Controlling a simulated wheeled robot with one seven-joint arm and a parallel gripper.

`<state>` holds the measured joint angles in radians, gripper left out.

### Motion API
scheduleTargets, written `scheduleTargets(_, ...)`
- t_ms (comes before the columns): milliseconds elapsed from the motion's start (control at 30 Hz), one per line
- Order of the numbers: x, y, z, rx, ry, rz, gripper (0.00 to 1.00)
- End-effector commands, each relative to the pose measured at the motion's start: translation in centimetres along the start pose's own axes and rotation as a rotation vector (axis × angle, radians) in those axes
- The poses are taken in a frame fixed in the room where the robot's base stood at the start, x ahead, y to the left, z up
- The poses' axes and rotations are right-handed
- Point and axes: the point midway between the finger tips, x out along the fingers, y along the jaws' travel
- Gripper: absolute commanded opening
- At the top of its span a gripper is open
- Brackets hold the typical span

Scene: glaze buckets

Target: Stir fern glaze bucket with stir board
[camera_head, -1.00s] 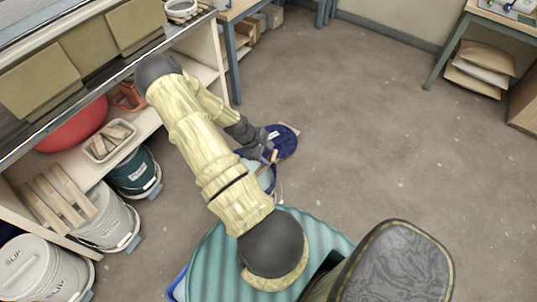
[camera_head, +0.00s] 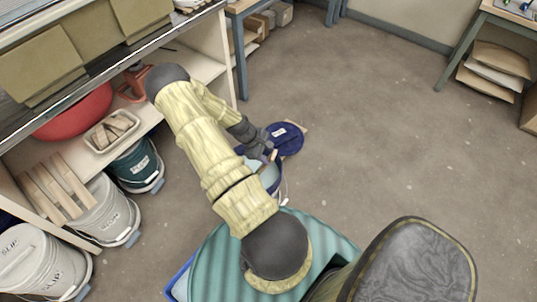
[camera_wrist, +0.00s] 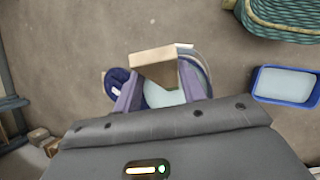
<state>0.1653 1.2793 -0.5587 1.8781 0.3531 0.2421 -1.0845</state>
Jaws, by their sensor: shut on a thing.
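My gripper (camera_wrist: 160,88) is shut on a pale wooden stir board (camera_wrist: 154,62), whose end shows between the fingers in the wrist view. An open bucket of pale blue-grey glaze (camera_wrist: 154,97) with a dark blue rim is just below. In the head view my gripper (camera_head: 262,150) is over this bucket (camera_head: 272,180), partly hiding it. The board's lower end overlaps the opening; I cannot tell how deep it reaches. A dark blue lid (camera_head: 285,139) with a white label lies on the floor beside the bucket. I cannot read which glaze it is.
A dark teal bucket (camera_head: 137,167) and white buckets (camera_head: 42,265) stand at the left by the shelf unit (camera_head: 205,68). A blue tub of pale liquid (camera_wrist: 284,85) is at the right in the wrist view. The floor (camera_head: 380,130) beyond the lid is clear.

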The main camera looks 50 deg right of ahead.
Motion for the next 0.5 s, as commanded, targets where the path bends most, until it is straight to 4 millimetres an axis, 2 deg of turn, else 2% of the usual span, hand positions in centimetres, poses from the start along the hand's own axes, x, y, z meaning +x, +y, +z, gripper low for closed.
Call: scheduleTargets(500,3.2,-0.1,-3.1,-0.001,0.000,0.000,0.09)
